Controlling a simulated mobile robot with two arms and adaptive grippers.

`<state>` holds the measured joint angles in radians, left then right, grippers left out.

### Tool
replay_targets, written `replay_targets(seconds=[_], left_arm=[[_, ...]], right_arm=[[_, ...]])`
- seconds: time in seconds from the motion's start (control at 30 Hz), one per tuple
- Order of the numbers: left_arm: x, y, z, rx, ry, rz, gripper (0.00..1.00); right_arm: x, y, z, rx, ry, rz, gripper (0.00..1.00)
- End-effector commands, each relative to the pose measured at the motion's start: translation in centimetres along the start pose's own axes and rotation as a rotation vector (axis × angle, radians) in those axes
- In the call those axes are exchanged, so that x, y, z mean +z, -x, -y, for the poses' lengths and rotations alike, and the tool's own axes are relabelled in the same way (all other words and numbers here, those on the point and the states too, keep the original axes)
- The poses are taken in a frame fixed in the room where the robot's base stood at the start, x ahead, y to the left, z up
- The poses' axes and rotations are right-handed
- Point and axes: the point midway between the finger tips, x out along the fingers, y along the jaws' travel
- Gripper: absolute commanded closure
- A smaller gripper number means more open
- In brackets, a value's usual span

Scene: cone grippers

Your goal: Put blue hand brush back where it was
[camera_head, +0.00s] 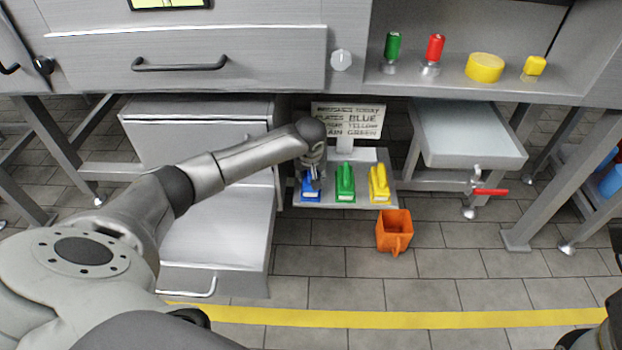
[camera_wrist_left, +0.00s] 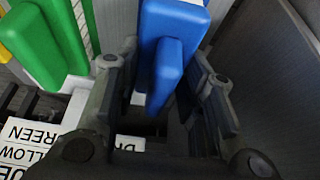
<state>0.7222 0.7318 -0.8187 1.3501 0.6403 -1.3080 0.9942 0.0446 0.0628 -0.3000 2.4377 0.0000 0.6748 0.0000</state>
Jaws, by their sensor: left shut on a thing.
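The blue hand brush (camera_head: 311,194) is at the left end of a low grey shelf (camera_head: 352,201). It also shows in the left wrist view (camera_wrist_left: 166,62), between my fingers. My left gripper (camera_head: 314,180) points down and is shut on its handle; it also shows in the left wrist view (camera_wrist_left: 162,82). The gripper hides part of the brush, and I cannot tell whether the brush rests on the shelf.
A green brush (camera_head: 345,184) and a yellow brush (camera_head: 379,184) stand to the right. A sign (camera_head: 352,118) naming blue, yellow and green stands behind. An orange jug (camera_head: 394,232) is on the floor in front. A grey cabinet (camera_head: 215,235) is close on the left.

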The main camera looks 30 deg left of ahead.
Motion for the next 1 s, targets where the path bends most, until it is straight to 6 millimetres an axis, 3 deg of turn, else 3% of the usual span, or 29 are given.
replay_targets(seconds=[0.5, 0.53, 0.7, 1.0], left_arm=[[0.38, -0.89, 0.01, -0.001, 0.001, 0.000, 0.82], [0.41, -0.96, 0.04, -0.001, 0.001, 0.000, 0.62], [0.40, -0.96, 0.03, -0.001, 0.001, -0.001, 0.41], [0.36, -0.91, 0.01, 0.000, 0.001, -0.001, 0.41]], right_arm=[[-0.14, -0.43, 0.07, -0.007, 0.002, -0.017, 0.69], [-0.13, -0.35, 0.07, -0.006, 0.002, -0.015, 0.69], [-0.13, -0.29, 0.08, -0.006, 0.002, -0.015, 0.69], [-0.13, -0.24, 0.09, -0.006, 0.002, -0.015, 0.69]])
